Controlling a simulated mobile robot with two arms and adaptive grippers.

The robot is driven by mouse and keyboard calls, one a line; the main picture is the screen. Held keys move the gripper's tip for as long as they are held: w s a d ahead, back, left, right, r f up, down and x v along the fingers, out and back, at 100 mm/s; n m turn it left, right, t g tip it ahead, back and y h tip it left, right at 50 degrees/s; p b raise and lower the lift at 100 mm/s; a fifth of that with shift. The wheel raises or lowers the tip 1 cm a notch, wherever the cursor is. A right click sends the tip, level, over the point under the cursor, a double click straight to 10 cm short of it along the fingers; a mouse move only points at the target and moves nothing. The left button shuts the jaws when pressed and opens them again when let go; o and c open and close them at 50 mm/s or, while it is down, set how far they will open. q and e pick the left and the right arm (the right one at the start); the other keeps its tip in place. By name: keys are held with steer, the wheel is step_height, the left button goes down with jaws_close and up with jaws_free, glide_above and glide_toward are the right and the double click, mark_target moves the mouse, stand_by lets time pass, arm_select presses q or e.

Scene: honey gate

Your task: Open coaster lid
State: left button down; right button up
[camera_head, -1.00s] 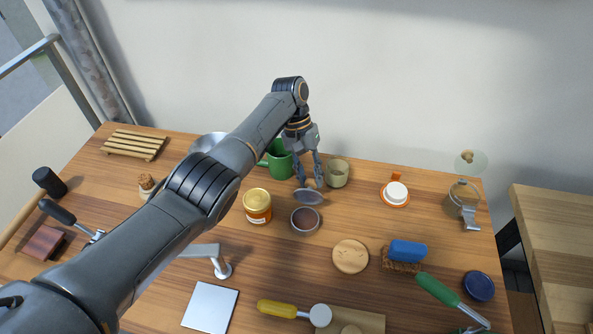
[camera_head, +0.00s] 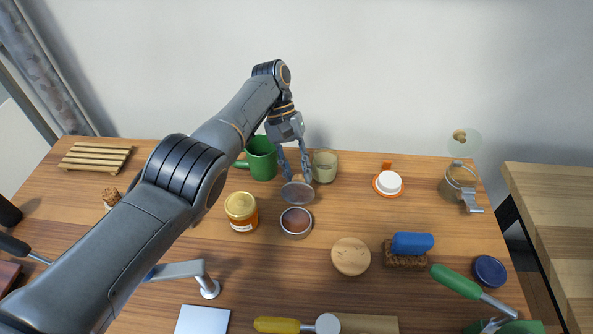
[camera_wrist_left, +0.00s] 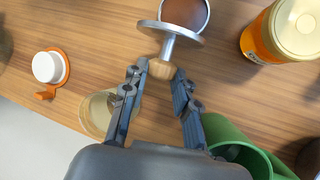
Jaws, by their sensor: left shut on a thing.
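My left gripper (camera_head: 293,180) is shut on the wooden knob (camera_wrist_left: 162,68) of a tamper-like tool. Its flat round metal disc (camera_head: 297,191) hangs below the fingers, just behind a small round cup with brown contents (camera_head: 296,222). In the left wrist view the disc (camera_wrist_left: 172,35) partly overlaps the edge of that cup (camera_wrist_left: 186,12); I cannot tell whether they touch. No piece is clearly a coaster lid. An orange round piece with a white top (camera_head: 389,183) and a pale wooden disc (camera_head: 351,256) lie to the right. My right gripper does not show.
A green mug (camera_head: 262,158) and a beige cup (camera_head: 324,166) stand close behind the gripper. A honey jar (camera_head: 241,211) is left of the brown-filled cup.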

arm_select(q)
steer(key=c, duration=1)
jaws_free()
steer(key=shift+f, duration=0.1)
steer(key=shift+r, duration=5)
